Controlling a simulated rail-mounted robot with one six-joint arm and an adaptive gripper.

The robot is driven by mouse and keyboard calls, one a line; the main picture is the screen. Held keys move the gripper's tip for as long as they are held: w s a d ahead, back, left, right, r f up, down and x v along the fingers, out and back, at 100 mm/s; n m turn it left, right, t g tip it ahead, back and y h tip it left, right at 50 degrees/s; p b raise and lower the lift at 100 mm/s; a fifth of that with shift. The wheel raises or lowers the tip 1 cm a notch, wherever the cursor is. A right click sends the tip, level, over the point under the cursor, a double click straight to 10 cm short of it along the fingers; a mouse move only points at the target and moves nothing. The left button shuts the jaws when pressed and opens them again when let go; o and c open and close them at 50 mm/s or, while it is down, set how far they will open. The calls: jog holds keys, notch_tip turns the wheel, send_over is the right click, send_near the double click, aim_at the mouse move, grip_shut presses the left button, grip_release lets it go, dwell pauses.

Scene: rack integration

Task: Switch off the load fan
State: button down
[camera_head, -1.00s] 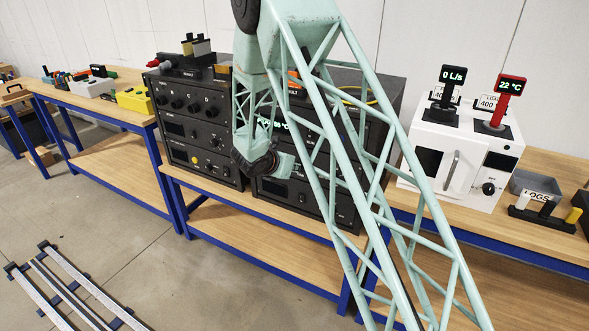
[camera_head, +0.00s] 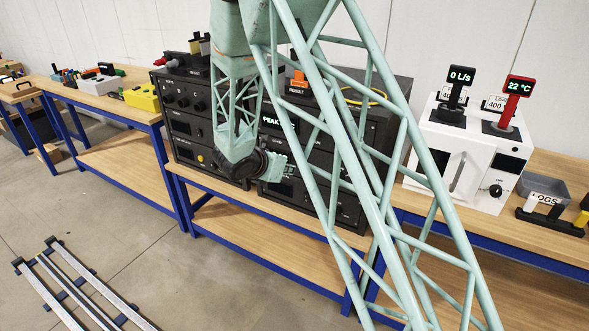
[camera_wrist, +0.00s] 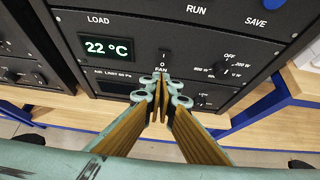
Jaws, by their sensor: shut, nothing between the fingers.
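The load panel (camera_wrist: 85,65) is a dark front with a lit 22 °C display (camera_wrist: 107,47) in the wrist view. Right of the display are the "I", "O" and "FAN" marks (camera_wrist: 162,68) of the load fan. My gripper (camera_wrist: 161,80) is shut and empty, with its fingertips just below and in front of the FAN label. The fan switch itself is hidden or too small to make out, so I cannot tell its position or any contact. In the head view my gripper (camera_head: 282,166) is in front of the right-hand rack (camera_head: 322,200), partly behind my arm's lattice.
A rotary knob with OFF and watt marks (camera_wrist: 226,73) is right of the fan labels. A second dark rack (camera_head: 190,130) stands to the left. A white oven-like unit (camera_head: 450,165) is on the right.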

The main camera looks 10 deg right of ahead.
jog(key=shift+v, duration=2.05)
jog(key=shift+s+f, duration=0.35)
jog(key=shift+f, duration=0.25)
jog(key=shift+d+f, duration=0.1)
jog(key=w+r+b+x, duration=0.1)
jog(key=x, duration=1.2)
jog(key=shift+d+r+b, duration=0.2)
jog(key=shift+d+b, duration=0.2)
jog(key=shift+w, duration=0.1)
